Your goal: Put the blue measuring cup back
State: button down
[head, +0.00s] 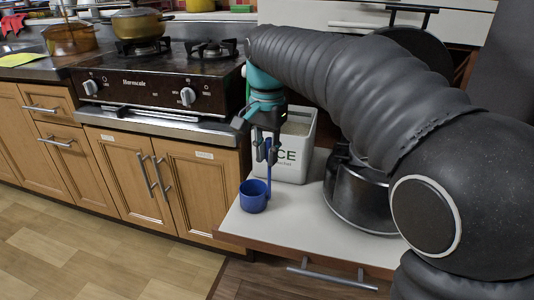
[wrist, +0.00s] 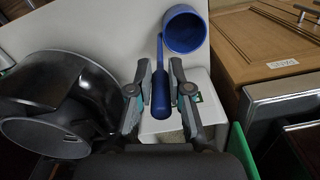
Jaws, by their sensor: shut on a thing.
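The blue measuring cup (head: 253,196) has a round bowl and a long handle. In the head view it is at the left part of the white shelf top, with its handle rising into my gripper (head: 266,152). In the wrist view the bowl (wrist: 184,29) is at the top and the handle runs down between the fingers of my gripper (wrist: 161,84). My gripper points down and is shut on the handle. Whether the bowl touches the shelf top or hangs just above it, I cannot tell. The utensil rail is not clearly seen in either view.
A white rice bin (head: 295,150) stands right behind my gripper. A dark metal pot (head: 358,194) stands to the right on the white shelf top (head: 300,228). The stove (head: 150,88) and wooden cabinets (head: 130,172) are to the left. Floor (head: 100,250) is open at front left.

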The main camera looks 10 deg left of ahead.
jog(key=c, duration=1.1)
grip_release()
jog(key=shift+f, duration=0.1)
notch_tip(320, 180, up, 12)
jog(key=p, duration=0.3)
jog(key=shift+r, duration=0.2)
jog(key=shift+d, duration=0.1)
